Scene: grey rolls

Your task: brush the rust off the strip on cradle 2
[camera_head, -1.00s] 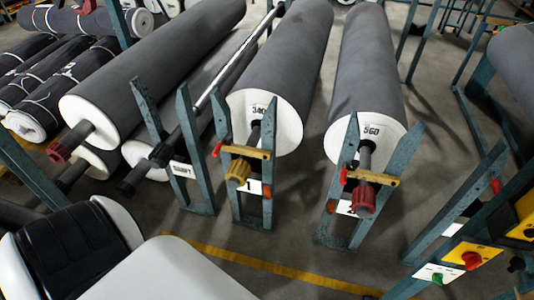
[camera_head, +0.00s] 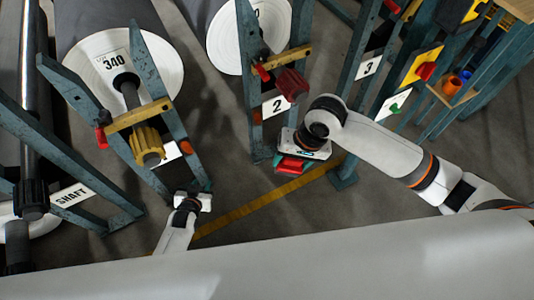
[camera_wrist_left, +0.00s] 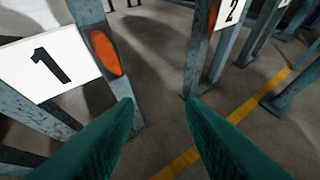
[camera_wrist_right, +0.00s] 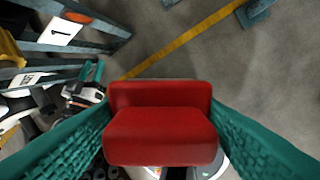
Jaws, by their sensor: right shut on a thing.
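Cradle 2 (camera_head: 253,90) is a worn blue-green stand, marked by its "2" plate (camera_head: 276,106), in the upper middle of the head view. I cannot make out a rusty strip on it. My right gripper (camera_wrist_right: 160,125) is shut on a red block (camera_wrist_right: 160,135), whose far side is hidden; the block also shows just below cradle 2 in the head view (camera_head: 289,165). My left gripper (camera_wrist_left: 160,102) is open and empty, low between cradles 1 and 2, its green fingers apart. Its wrist shows beside cradle 1's foot in the head view.
Cradle 1 (camera_head: 100,110) bears the roll marked 340 (camera_head: 165,65) at left. The shaft stand (camera_head: 75,195) is farther left. A "3" plate (camera_head: 370,66) and a panel with a green knob (camera_head: 394,108) are at right.

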